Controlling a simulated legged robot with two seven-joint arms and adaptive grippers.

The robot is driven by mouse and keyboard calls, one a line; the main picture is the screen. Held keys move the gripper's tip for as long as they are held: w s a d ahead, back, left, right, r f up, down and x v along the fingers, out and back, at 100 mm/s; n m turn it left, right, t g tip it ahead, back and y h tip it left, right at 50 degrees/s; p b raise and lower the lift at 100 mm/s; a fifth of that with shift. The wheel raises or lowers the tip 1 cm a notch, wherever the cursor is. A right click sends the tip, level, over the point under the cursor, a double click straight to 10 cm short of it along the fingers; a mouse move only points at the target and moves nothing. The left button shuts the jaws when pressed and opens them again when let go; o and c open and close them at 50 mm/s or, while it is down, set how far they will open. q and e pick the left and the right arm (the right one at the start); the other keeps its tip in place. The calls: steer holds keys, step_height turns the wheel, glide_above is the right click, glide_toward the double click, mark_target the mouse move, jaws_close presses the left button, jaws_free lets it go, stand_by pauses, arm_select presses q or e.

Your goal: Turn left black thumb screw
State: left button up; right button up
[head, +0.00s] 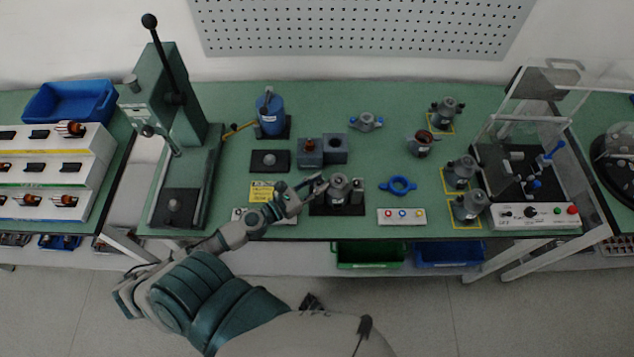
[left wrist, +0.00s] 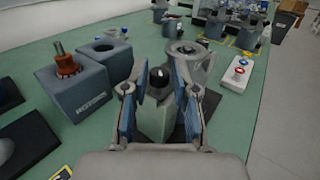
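The left black thumb screw (left wrist: 159,82) has a round dark knob on top of a grey-green block (left wrist: 155,122). It shows in the left wrist view between the blue-padded fingers of my left gripper (left wrist: 157,76). The fingers are apart, with a gap visible on each side of the knob. In the head view, my left gripper (head: 319,187) is at the left side of the fixture and hides this screw. A grey motor housing (head: 338,188) stands in the fixture, and the right block (head: 357,190) is beyond it. My right gripper is not in view.
Two grey blocks (head: 322,151), one with a copper-coloured part, stand behind the fixture. A button panel (head: 402,216) and blue ring (head: 398,186) lie to the right. A green press (head: 165,105) stands left.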

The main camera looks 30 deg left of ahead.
arm_select(q)
jaws_close()
steer(key=shift+a, duration=0.1)
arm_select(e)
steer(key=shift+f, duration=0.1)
